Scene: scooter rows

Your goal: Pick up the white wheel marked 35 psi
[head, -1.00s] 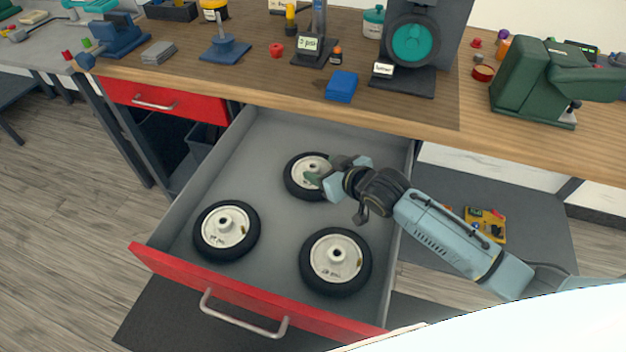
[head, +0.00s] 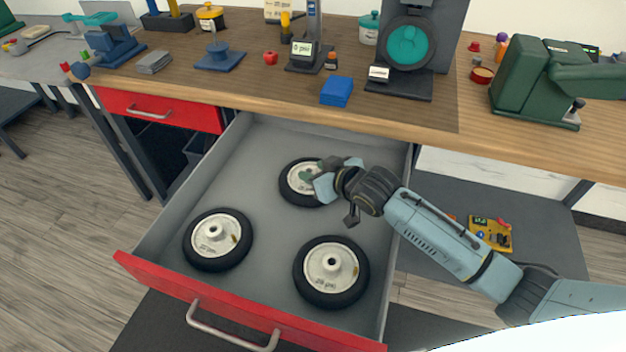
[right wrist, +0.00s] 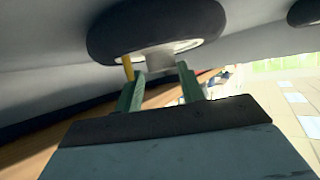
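Three white wheels with black tyres lie flat in the open drawer. The back wheel (head: 296,186) is partly covered by my right gripper (head: 313,180), so its marking is hidden. The front right wheel (head: 331,272) has a small psi marking that looks like 28 or 25. The left wheel (head: 217,240) has a marking too small to read. I cannot tell which one is marked 35 psi. In the right wrist view, my right gripper's green fingers (right wrist: 160,80) are apart, close to the back wheel's hub (right wrist: 161,62). My left gripper is not in view.
The grey drawer has a red front (head: 240,305) and side walls around the wheels. The workbench edge (head: 300,115) overhangs the drawer's back. A blue box (head: 337,91) and a gauge reading 0 psi (head: 303,50) stand on the bench. Bare drawer floor lies between the wheels.

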